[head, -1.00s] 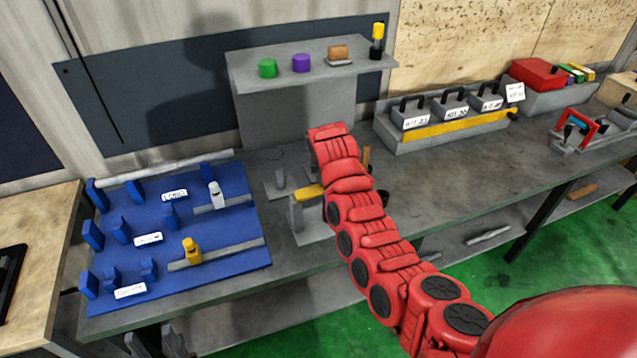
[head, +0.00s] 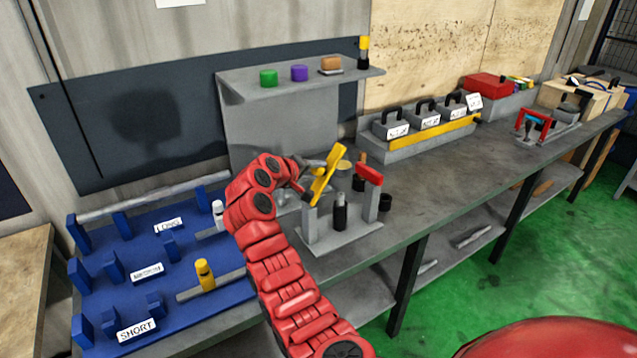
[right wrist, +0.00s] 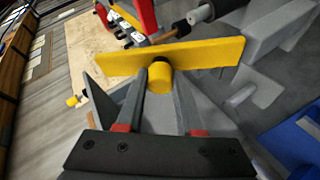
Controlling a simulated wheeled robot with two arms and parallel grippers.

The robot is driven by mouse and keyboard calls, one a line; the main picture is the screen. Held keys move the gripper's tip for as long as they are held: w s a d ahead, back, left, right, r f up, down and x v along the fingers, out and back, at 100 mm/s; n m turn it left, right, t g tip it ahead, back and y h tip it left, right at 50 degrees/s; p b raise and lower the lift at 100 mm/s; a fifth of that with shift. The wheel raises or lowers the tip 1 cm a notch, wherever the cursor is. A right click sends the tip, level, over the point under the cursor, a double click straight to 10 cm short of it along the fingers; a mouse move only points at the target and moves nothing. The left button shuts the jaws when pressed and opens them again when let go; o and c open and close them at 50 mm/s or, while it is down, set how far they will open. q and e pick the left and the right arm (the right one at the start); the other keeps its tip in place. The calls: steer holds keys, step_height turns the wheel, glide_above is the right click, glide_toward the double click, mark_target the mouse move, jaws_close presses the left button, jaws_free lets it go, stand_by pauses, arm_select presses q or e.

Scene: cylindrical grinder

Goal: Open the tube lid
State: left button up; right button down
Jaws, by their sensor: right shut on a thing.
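The yellow lid bar (head: 327,174) stands steeply tilted above the left post of a grey stand (head: 345,243). In the right wrist view the lid (right wrist: 215,53) spans the picture, with a round yellow knob (right wrist: 159,77) on its near face. My right gripper (right wrist: 161,82) is shut on this knob, one finger on each side. In the head view the right gripper (head: 312,166) is small and partly hidden by the lid and my red arm. A dark cylinder with a grey top (head: 340,212) stands upright on the stand's base. My left gripper is out of view.
A red block (head: 370,173) tops the stand's right post. A blue board (head: 150,270) with labelled racks lies at left. A grey shelf (head: 300,84) stands behind, with green, purple and orange pieces. Boxes with handles (head: 425,117) stand at the back right.

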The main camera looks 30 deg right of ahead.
steer(key=a+f+n+t+h+b, duration=0.1)
steer(key=a+n+t+h+b, duration=0.1)
steer(key=a+h+b, duration=0.5)
steer(key=shift+a+f+n+t+b, duration=0.4)
steer(key=shift+n+b, duration=0.1)
steer(key=shift+b, duration=2.75)
steer(key=shift+s+r+h, duration=0.1)
steer(key=shift+h, duration=0.2)
steer(key=c, duration=0.5)
jaws_free()
steer(key=shift+c, duration=0.2)
steer(key=shift+a, duration=0.1)
steer(key=b+v, duration=0.1)
steer(key=v, duration=1.6)
steer(key=shift+s, duration=0.2)
